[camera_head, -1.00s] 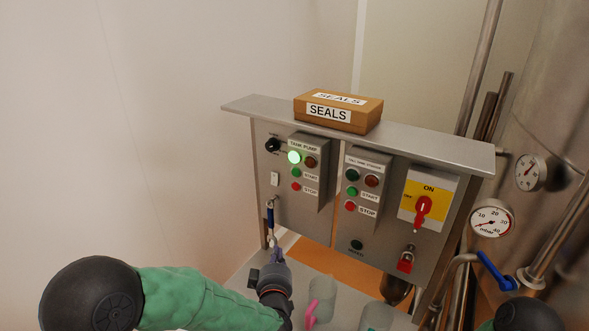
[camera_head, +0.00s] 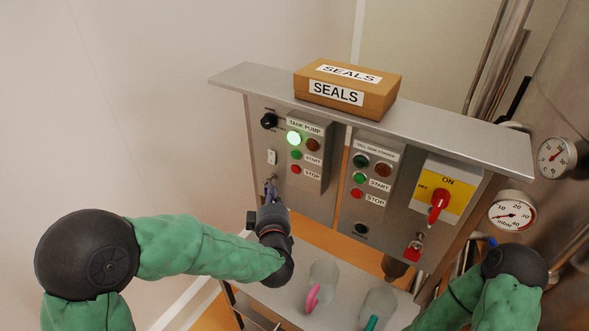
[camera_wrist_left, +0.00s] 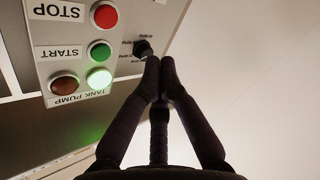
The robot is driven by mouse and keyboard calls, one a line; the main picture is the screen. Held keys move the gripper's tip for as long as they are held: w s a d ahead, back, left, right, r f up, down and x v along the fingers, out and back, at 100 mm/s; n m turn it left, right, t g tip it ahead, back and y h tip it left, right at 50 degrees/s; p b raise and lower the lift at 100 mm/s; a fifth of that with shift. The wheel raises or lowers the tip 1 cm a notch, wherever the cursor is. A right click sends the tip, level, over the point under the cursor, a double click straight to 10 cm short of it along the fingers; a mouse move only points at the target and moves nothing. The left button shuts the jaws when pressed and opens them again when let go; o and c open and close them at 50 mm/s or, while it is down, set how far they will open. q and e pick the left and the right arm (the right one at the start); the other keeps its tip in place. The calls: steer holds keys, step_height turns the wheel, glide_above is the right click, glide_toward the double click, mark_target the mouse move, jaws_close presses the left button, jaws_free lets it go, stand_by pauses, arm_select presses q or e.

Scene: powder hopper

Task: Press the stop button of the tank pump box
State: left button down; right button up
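The tank pump box (camera_head: 323,179) is a grey box on the steel panel, with a lit green lamp, a dark red lamp, a green START button and a red STOP button (camera_head: 295,169). The red button shows upside down at the top of the left wrist view (camera_wrist_left: 104,15). My left gripper (camera_head: 270,185) is in front of the panel, lower left of the STOP button and apart from it in the head view. In the wrist view its two fingertips (camera_wrist_left: 160,65) are together with nothing between them, near the black knob (camera_wrist_left: 143,48). My right gripper is not visible.
A second box (camera_head: 366,180) with its own red STOP button stands to the right, then a red and yellow switch (camera_head: 439,200). A SEALS carton (camera_head: 347,88) lies on the top ledge. Pipes and gauges (camera_head: 513,214) are at right.

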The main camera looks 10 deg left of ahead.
mark_target(296, 169)
arm_select(q)
steer(key=w+d, duration=0.2)
steer(key=w, duration=0.5)
steer(key=shift+d, duration=0.4)
steer(key=shift+r, duration=0.1)
steer(key=shift+w+d, duration=0.1)
steer(key=shift+w, duration=0.05)
stand_by(1.0)
steer(key=shift+w+d, duration=0.1)
steer(key=shift+w, duration=0.15)
steer(key=shift+w+d+b, duration=0.1)
steer(key=shift+w+b, duration=0.2)
steer(key=shift+b, duration=0.15)
stand_by(0.6)
steer(key=shift+s, duration=0.2)
steer(key=shift+s+a+b, duration=0.25)
steer(key=shift+s+b, duration=0.05)
steer(key=shift+s, duration=0.25)
